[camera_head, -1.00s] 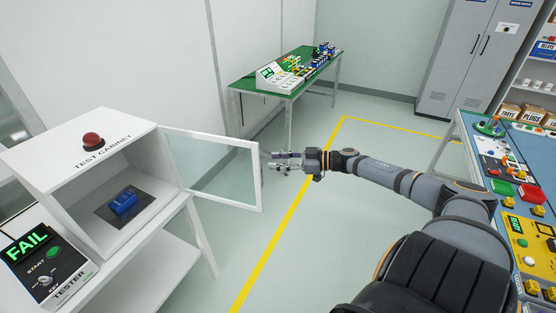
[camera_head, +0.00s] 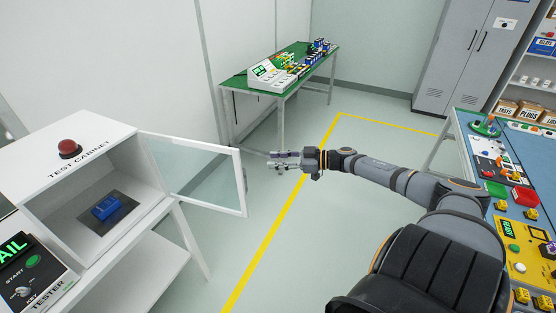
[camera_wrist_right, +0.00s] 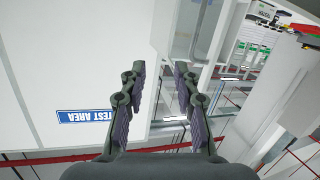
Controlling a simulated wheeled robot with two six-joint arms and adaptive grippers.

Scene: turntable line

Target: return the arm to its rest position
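My right gripper (camera_head: 273,160) is stretched out over the floor in the head view, just right of the open cabinet door and apart from it. In the right wrist view its two fingers (camera_wrist_right: 160,72) are spread with nothing between them. The right arm (camera_head: 385,175) reaches in from the lower right. My left gripper is in neither view.
The white test cabinet (camera_head: 128,139) has its glass door (camera_head: 243,185) swung open, with a blue part (camera_head: 106,207) inside. The tester (camera_head: 47,275) sits in front. A green table (camera_head: 238,82) stands behind, a blue workbench (camera_head: 526,218) at right. Floor between is clear.

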